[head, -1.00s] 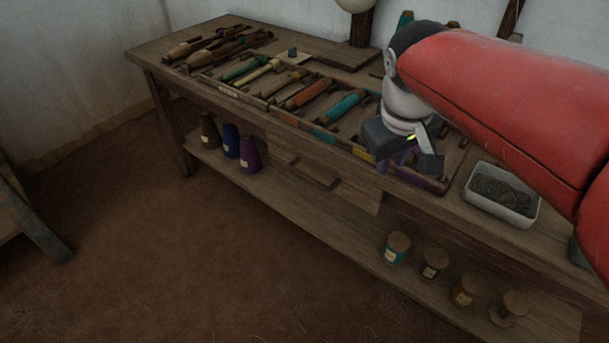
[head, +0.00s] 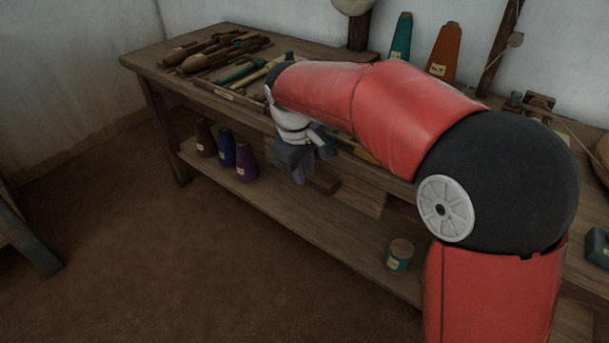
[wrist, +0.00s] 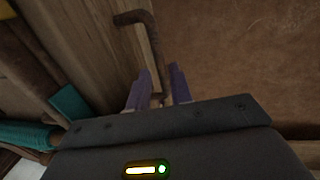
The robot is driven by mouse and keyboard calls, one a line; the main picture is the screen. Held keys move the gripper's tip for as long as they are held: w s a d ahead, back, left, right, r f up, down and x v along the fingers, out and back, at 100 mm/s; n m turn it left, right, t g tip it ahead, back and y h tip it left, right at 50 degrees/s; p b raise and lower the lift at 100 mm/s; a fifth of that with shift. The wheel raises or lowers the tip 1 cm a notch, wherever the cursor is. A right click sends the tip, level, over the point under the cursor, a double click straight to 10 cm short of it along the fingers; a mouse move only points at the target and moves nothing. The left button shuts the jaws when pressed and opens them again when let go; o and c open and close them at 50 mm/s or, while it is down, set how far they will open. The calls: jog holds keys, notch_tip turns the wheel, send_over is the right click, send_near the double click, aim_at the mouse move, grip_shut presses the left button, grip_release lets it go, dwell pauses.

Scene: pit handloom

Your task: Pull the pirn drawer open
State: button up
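The pirn drawer (head: 365,203) is in the bench front, below the top. In the wrist view the bent handle (wrist: 148,32) stands out from the pale wooden drawer front (wrist: 133,50) and runs down between the two purple fingers of my gripper (wrist: 160,72). The fingers are apart, one on each side of the bar. I cannot tell whether either touches it.
The wooden bench (head: 155,62) carries shuttles (head: 215,48) and pirns on top. Thread cones (head: 246,162) and a spool (head: 399,255) stand on the lower shelf (head: 340,243). The earth floor (head: 200,265) before the bench is clear. My arm covers the bench's right part.

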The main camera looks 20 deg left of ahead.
jog(key=shift+w+f, duration=0.15)
jog(key=shift+f, duration=0.7)
grip_shut()
jog(key=s+a, duration=0.3)
jog(key=s, duration=0.5)
jog(key=s+a, duration=0.4)
jog(key=s, duration=0.5)
jog(key=shift+s, duration=0.15)
grip_release()
